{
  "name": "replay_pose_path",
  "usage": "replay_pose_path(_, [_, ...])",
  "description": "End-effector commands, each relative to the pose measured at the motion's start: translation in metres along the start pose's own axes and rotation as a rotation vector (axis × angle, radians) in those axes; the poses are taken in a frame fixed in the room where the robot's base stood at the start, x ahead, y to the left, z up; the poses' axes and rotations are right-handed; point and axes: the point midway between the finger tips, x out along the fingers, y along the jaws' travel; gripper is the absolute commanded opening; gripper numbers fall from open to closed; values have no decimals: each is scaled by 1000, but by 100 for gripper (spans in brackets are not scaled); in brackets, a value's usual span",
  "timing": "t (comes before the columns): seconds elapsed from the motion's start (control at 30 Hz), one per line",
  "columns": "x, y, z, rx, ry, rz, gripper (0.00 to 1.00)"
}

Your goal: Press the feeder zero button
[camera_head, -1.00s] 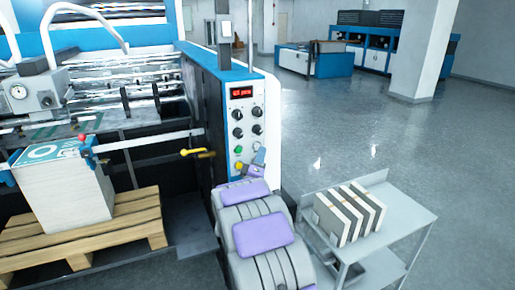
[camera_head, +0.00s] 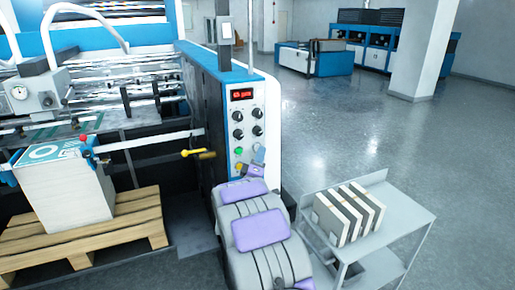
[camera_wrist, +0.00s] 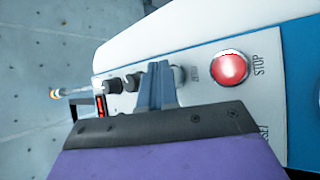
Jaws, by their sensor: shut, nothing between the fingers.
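The control panel (camera_head: 246,128) stands on the end of the blue and white machine. It carries a red display (camera_head: 242,94), several black knobs, a green button (camera_head: 239,151) and a yellow button (camera_head: 239,167). My gripper (camera_head: 260,153) is at the panel's lower right and hides part of it. In the wrist view my gripper (camera_wrist: 157,68) is shut and empty, its fingers close to the panel face; contact cannot be told. A grey-white round control (camera_wrist: 179,74) is partly hidden beside the fingertips, with an unreadable label. The red STOP button (camera_wrist: 230,68) is to their right. I cannot read any feeder zero label.
A grey cart (camera_head: 405,225) with several book blocks (camera_head: 350,212) stands right of my arm. A yellow-handled lever (camera_head: 198,153) juts out left of the panel. A paper stack (camera_head: 65,190) sits on a pallet (camera_head: 95,235). The floor behind the cart is open.

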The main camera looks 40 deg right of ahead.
Motion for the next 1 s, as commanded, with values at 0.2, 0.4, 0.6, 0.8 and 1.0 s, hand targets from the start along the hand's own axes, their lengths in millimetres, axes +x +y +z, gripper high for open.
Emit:
replay_pose_path(0.2, [0,0,0,0,0,0,0])
replay_pose_path(0.4, [2,0,-1,0,0,1,0])
replay_pose_path(0.6, [4,-1,-2,0,0,1,0])
replay_pose_path(0.8, [5,-2,-4,1,0,2,0])
replay_pose_path(1.0, [6,-3,-5,1,1,3,0])
